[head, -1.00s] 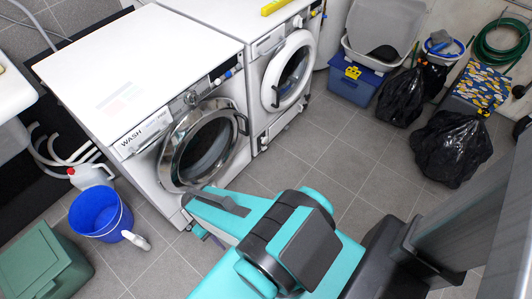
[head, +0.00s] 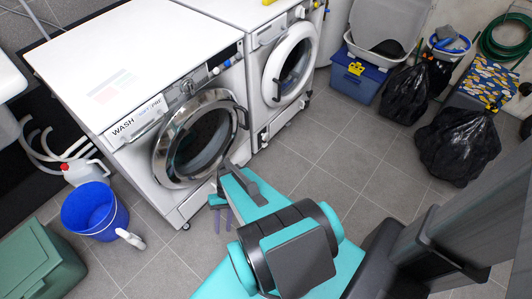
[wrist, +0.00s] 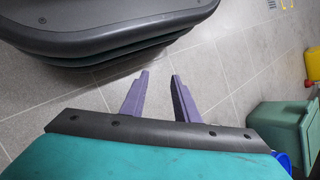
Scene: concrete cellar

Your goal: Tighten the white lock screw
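I cannot make out the white lock screw for certain in either view. Small white parts (head: 264,137) show low on the front of the far white machine (head: 282,100), too small to tell what they are. My gripper (head: 223,218) hangs over the floor in front of the near washing machine (head: 118,68), below its round chrome-rimmed door. In the wrist view my gripper (wrist: 160,76) has its two purple fingers apart, with only grey floor tiles between them. It holds nothing.
A blue bucket (head: 85,213), a white jug (head: 83,172) and a green box (head: 40,268) stand left of the near machine. Black bags (head: 456,150) and a blue crate (head: 354,82) are at the right. The tiled floor (head: 325,150) between is clear.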

